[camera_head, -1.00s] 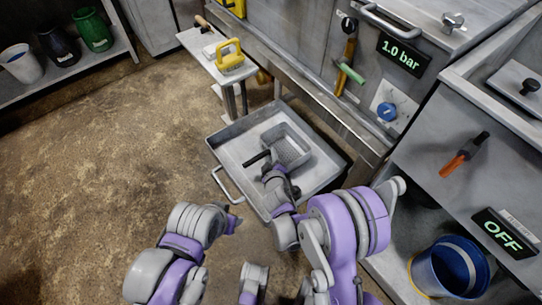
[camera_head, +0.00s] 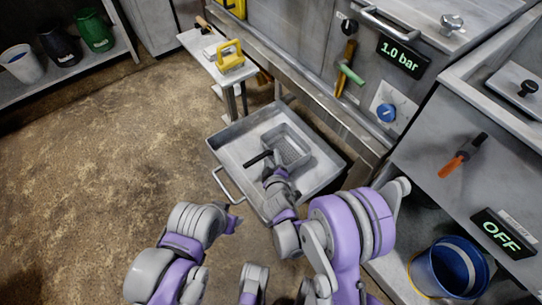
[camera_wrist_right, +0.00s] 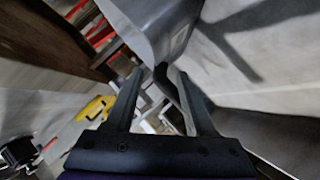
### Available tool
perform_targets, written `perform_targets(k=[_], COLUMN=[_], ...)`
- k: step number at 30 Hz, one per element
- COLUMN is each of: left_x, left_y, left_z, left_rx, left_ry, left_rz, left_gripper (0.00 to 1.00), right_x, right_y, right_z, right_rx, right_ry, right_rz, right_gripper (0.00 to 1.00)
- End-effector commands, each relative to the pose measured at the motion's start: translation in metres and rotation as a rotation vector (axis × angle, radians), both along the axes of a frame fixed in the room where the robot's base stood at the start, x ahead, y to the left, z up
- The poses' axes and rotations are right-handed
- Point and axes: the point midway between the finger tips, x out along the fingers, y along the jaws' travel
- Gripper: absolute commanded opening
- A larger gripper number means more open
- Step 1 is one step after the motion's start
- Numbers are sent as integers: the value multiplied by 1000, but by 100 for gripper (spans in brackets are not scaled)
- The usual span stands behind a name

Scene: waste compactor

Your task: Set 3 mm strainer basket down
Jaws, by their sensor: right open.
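The 3 mm strainer basket (camera_head: 292,150), a grey mesh box with a black handle (camera_head: 258,158), sits inside the large grey metal tray (camera_head: 228,150). Its handle points left and toward me. My right gripper (camera_head: 272,173) is just on the near side of the basket, close to the handle. In the right wrist view, the two fingers of my right gripper (camera_wrist_right: 160,82) are spread apart.
A small stand (camera_head: 205,50) with a yellow-handled tool (camera_head: 230,57) is behind the tray. The machine front (camera_head: 310,45) with hanging tools rises at the back right. A blue bucket (camera_head: 440,270) stands at lower right. The floor on the left is clear.

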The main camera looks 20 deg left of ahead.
Motion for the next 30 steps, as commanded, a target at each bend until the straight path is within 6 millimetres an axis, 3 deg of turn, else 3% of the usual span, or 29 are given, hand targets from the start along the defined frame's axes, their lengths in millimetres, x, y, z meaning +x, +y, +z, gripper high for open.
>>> perform_targets(k=[6, 13, 26, 30], left_x=[-1, -1, -1, -1], left_y=[0, 0, 0, 0], left_z=[10, 14, 14, 14], left_rx=[0, 0, 0, 0], left_ry=[-3, -5, -5, -5], left_rz=[0, 0, 0, 0], left_gripper=[50, 50, 50, 50], right_x=[-43, -75, -82, -74], right_y=[-17, -30, -36, -62], right_z=[22, 35, 40, 52], right_rx=[1, 1, 2, 17], right_ry=[-1, 1, 4, 53], right_rz=[1, 0, -7, -76], right_gripper=[54, 54, 54, 54])
